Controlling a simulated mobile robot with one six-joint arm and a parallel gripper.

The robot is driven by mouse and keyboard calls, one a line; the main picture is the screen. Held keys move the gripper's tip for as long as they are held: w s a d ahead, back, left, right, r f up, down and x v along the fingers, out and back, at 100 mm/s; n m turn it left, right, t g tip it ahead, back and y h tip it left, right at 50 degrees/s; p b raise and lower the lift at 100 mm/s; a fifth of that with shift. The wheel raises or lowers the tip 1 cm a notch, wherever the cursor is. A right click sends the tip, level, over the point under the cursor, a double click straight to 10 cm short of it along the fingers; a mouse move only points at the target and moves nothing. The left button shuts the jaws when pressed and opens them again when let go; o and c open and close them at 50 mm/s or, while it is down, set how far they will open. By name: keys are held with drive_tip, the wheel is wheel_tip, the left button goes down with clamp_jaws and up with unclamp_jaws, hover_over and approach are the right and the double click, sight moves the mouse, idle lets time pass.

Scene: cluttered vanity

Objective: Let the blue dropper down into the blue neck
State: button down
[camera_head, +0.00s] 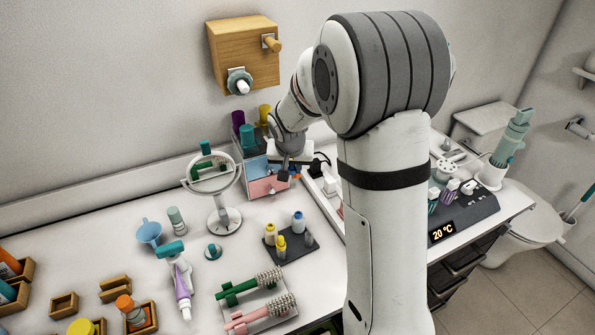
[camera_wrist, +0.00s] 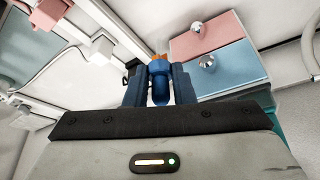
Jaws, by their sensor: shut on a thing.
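My gripper (camera_wrist: 159,88) is shut on the blue dropper (camera_wrist: 160,76), which shows between the two dark blue fingers in the wrist view. In the head view my gripper (camera_head: 285,172) is in front of the small drawer box, and the dropper cannot be made out clearly there. A small bottle with a blue neck (camera_head: 298,216) stands on a dark square tray (camera_head: 288,252) on the counter. My gripper is behind and above this tray, well apart from the blue neck.
The tray also holds yellow-topped bottles (camera_head: 270,231) and a grey piece. The drawer box (camera_head: 268,187), with pink and light blue drawers, stands close to my gripper. A round mirror (camera_head: 224,218) stands left.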

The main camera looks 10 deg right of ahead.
drive_tip(key=shift+s+r, duration=0.1)
drive_tip(key=s+r+m+p, duration=0.1)
drive_tip(key=s+r+p, duration=0.1)
drive_tip(key=s, duration=0.5)
drive_tip(key=shift+s+r+h, duration=0.15)
drive_tip(key=shift+r+h, duration=0.1)
drive_tip(key=shift+h, duration=0.05)
drive_tip(key=shift+a, duration=0.1)
drive_tip(key=shift+f+b, duration=0.1)
drive_tip(key=shift+b, duration=0.3)
wheel_tip(320, 180, down, 5)
drive_tip(key=b, duration=0.5)
drive_tip(key=shift+s+f+b, duration=0.1)
drive_tip(key=shift+f+b, duration=0.05)
drive_tip(key=shift+b, duration=0.2)
